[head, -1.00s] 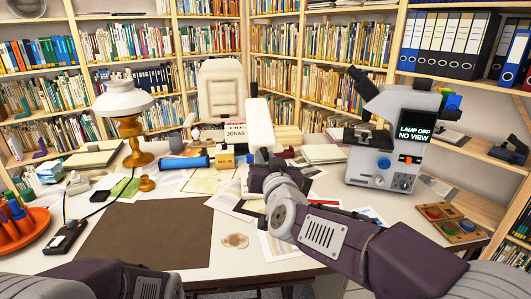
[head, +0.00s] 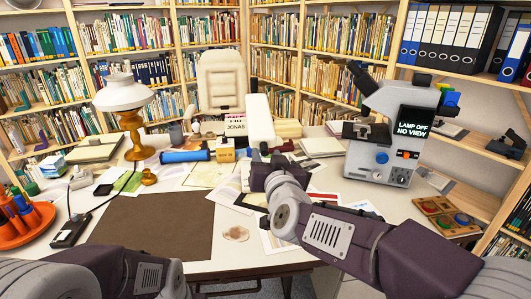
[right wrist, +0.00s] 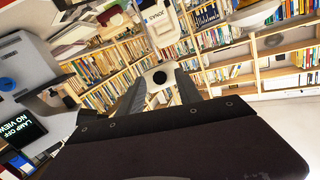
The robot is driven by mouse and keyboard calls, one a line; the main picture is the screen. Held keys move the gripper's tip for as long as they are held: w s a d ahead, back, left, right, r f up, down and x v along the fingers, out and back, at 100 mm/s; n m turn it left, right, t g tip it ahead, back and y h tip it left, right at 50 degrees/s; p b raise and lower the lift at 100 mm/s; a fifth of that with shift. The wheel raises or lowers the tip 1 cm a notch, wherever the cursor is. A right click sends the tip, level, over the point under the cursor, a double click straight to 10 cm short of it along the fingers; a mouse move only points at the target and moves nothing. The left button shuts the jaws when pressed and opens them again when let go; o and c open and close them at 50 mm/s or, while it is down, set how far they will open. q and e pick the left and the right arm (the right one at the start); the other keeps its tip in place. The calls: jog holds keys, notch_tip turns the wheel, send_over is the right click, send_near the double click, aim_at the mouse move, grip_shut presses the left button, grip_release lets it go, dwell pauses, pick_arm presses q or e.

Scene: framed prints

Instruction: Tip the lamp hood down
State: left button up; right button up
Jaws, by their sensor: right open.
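A second lamp, with a brass stem and a white shade (head: 123,95), stands at the left. My left forearm shows at the bottom left; its gripper is out of view.
A microscope (head: 385,157) with a screen reading "LAMP OFF NO VIEW" stands right of my right arm. A blue cylinder (head: 185,156) and a yellow block (head: 225,150) lie left of the hood. A brown mat (head: 145,230) leaves clear room at front left.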

jog(key=p+v, duration=0.1)
jog(key=v, duration=0.6)
jog(key=shift+p, duration=0.3)
jog(key=w+d+f+m+h, duration=0.2)
jog(key=w+d+f+h, duration=0.15)
jog(key=d, duration=0.65)
jog(key=s+d+f+n+g, duration=0.1)
jog(key=d+f+g, duration=0.15)
jog(key=f, duration=0.45)
jog(key=s+d+f+n+g, duration=0.1)
jog(key=s+d+f+g, duration=0.15)
jog(key=f, duration=0.55)
jog(key=s+d+f+g, duration=0.1)
jog(key=s+f+g, duration=0.45)
jog(key=s, duration=0.35)
jog(key=s+f+g, duration=0.5)
jog(key=s+f, duration=0.2)
jog(key=s, duration=0.2)
notch_tip(320, 180, up, 21)
jog(key=p, duration=2.1)
jog(key=shift+w+r, duration=0.15)
jog(key=shift+w, duration=0.05)
